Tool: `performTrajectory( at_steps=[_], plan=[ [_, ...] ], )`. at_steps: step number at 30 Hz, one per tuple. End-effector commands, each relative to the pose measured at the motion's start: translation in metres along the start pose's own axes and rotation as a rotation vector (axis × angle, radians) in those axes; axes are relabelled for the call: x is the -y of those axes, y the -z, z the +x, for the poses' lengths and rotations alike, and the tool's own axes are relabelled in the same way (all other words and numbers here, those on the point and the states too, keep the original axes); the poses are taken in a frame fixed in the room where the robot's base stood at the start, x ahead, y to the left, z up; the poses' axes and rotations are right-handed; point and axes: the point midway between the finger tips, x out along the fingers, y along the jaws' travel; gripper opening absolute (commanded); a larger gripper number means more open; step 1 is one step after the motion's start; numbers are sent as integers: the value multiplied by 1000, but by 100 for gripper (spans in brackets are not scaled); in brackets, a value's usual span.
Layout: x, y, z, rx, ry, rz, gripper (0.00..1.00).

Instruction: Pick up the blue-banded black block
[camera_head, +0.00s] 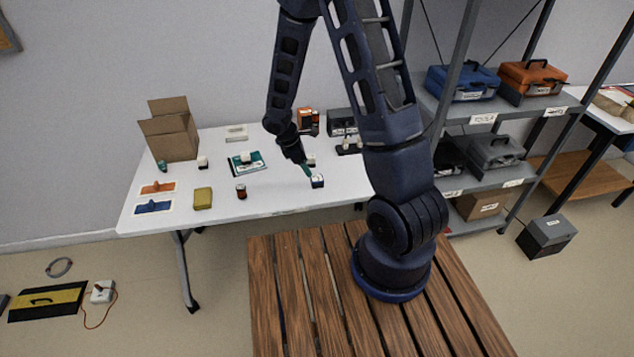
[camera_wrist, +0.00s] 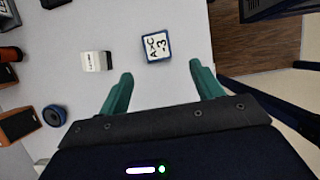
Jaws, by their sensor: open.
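The blue-banded black block (camera_head: 317,181) stands near the front edge of the white table (camera_head: 275,198). In the wrist view the block (camera_wrist: 156,47) shows a white top printed "A>C -3" with a blue border. My gripper (camera_head: 306,169) is above the table, right beside the block in the head view. Its teal fingers (camera_wrist: 160,73) are spread apart and empty, and the block appears just beyond the tips, between their lines. The block's sides are mostly hidden in the wrist view.
A small white-and-black block (camera_wrist: 95,61) stands left of the target in the wrist view. A dark red cylinder-like item (camera_head: 241,191), a yellow pad (camera_head: 203,198) and an open cardboard box (camera_head: 168,130) are further left. Shelving (camera_head: 480,120) stands to the right.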

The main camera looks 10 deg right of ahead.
Motion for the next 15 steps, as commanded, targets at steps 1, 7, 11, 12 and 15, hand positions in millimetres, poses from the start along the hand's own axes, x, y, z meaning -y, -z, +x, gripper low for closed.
performTrajectory(
  at_steps=[1, 7, 11, 12, 15],
  plan=[
    [1, 0, 8, 1, 3, 0, 65],
    [1, -1, 34, 1, 3, 1, 65],
    [0, -1, 42, 0, 1, 2, 65],
    [0, -1, 43, 0, 1, 2, 65],
    [0, -2, 49, 1, 2, 2, 65]
  ],
)
